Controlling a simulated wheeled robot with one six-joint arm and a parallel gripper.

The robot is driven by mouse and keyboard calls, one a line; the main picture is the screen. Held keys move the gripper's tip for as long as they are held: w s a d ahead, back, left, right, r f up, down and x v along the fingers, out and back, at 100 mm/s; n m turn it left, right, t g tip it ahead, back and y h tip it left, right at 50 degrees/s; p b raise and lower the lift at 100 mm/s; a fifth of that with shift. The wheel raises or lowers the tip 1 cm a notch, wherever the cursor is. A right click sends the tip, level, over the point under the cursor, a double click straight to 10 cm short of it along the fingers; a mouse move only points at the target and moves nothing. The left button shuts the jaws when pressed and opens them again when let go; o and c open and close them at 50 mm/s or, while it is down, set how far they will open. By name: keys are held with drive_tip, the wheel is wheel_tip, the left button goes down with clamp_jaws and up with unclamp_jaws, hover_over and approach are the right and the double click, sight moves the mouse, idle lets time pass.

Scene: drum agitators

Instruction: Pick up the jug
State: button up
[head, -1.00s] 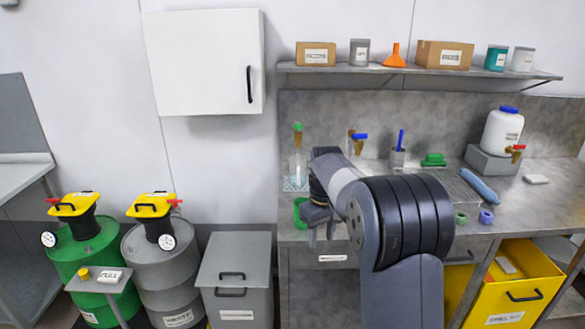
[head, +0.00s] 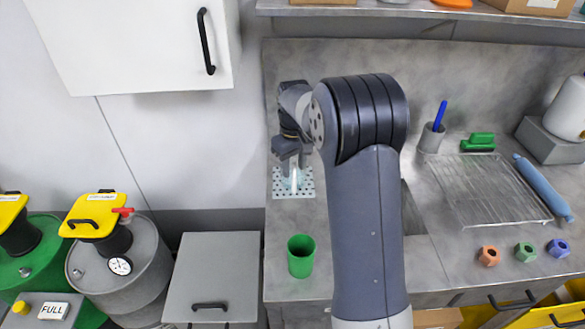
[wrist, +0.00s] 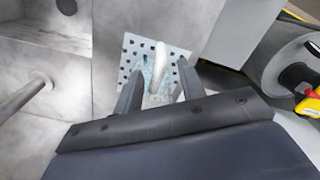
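A pale, see-through upright thing, seemingly the jug (head: 295,180), stands on the perforated plate (head: 279,187) at the back left of the counter. In the head view its outline is partly hidden by my gripper (head: 291,160). The wrist view shows the pale thing (wrist: 159,66) between the two fingers of my gripper (wrist: 160,80), which are apart with gaps on both sides. I cannot make out its full shape or a handle. A green cup-shaped container (head: 301,256) stands on the counter nearer the front edge, apart from my gripper.
A wire rack (head: 490,185), a blue roller-shaped thing (head: 543,187) and coloured nuts (head: 525,252) lie to the right. A blue-handled brush stands in a grey cup (head: 431,138). Yellow-topped drums (head: 125,265) and a grey bin (head: 212,270) stand left of the counter.

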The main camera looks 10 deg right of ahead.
sight(294, 181)
drive_tip(key=shift+s+f+p, duration=0.15)
drive_tip(key=shift+f+p, duration=0.3)
drive_tip(key=shift+f, duration=1.05)
drive_tip(key=shift+s+f+p, duration=0.15)
drive_tip(key=shift+f+p, duration=0.25)
drive_tip(key=shift+f, duration=1.05)
clamp_jaws()
